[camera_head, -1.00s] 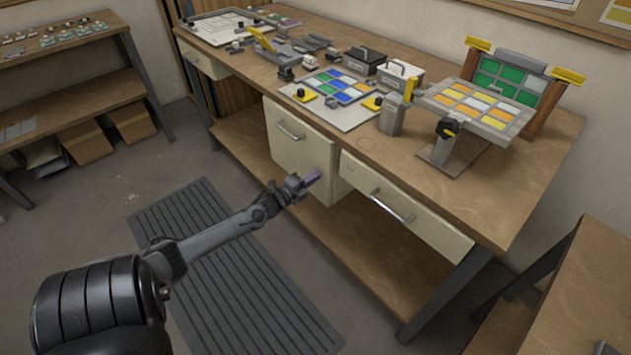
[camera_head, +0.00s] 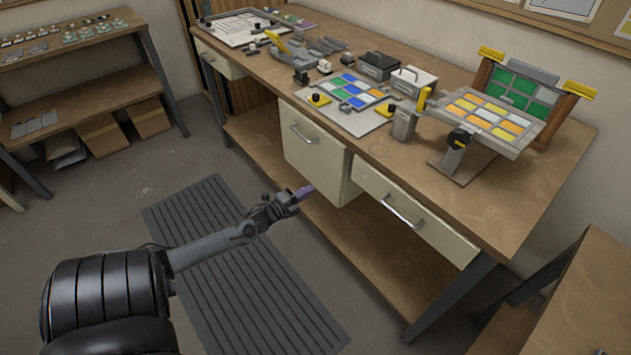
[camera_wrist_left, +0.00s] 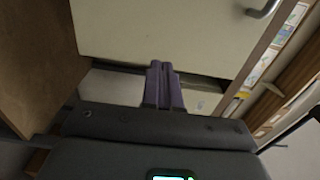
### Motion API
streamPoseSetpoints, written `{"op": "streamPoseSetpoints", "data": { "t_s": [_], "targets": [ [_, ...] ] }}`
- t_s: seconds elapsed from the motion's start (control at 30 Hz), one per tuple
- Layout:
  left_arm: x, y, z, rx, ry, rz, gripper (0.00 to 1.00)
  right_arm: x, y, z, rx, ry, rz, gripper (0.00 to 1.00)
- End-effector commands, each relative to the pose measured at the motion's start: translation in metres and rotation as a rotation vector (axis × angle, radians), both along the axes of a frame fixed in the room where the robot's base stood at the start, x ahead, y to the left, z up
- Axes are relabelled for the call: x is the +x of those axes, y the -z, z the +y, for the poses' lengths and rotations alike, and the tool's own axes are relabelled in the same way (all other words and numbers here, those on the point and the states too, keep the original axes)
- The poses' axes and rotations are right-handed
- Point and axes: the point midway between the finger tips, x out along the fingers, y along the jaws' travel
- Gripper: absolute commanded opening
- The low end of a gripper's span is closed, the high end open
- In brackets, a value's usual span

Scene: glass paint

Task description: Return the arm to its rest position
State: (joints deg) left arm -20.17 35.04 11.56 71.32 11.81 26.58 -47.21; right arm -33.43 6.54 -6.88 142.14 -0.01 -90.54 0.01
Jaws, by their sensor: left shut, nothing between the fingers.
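My left arm reaches in from the lower left in the head view. Its gripper (camera_head: 304,193) has purple fingertips and hangs in front of the workbench (camera_head: 480,190), below the tabletop and near the cream drawer front (camera_head: 310,150). In the left wrist view the two purple fingers (camera_wrist_left: 162,85) lie together, shut with nothing between them. A cream panel with a metal handle (camera_wrist_left: 262,8) fills the top of that view. My right gripper is not in view.
The bench top holds a colored glass panel (camera_head: 352,92), a tilted panel of yellow and orange panes (camera_head: 490,115), a green panel (camera_head: 515,88) and small boxes. A ribbed grey mat (camera_head: 235,270) lies on the floor. A shelf (camera_head: 85,85) stands at left.

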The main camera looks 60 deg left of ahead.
Motion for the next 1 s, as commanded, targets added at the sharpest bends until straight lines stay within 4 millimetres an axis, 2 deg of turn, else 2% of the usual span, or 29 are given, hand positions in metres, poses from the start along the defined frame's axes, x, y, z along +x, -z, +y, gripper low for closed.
{"op": "streamPoseSetpoints", "data": {
  "t_s": [0.1, 0.23, 0.53, 0.63, 0.77, 0.87, 1.0],
  "targets": [
    [-0.022, -0.003, -0.005, 0.000, 0.000, 0.000, 0.00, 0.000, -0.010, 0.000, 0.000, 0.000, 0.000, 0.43],
    [-0.040, -0.003, -0.009, -0.001, -0.001, -0.001, 0.00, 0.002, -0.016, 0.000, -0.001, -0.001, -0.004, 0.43],
    [-0.060, -0.003, -0.014, -0.003, -0.002, 0.000, 0.00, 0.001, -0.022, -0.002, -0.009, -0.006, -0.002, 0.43],
    [-0.069, 0.007, -0.028, -0.036, -0.008, 0.012, 0.00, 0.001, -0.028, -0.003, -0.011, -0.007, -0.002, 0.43],
    [-0.063, 0.003, -0.079, -0.112, 0.032, -0.020, 0.00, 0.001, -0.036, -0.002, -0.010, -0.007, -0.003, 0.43],
    [-0.049, -0.007, -0.136, -0.220, 0.055, -0.024, 0.00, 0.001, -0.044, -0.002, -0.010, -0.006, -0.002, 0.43],
    [-0.027, -0.026, -0.229, -0.489, 0.033, 0.061, 0.00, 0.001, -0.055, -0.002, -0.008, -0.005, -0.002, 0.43]
  ]
}}
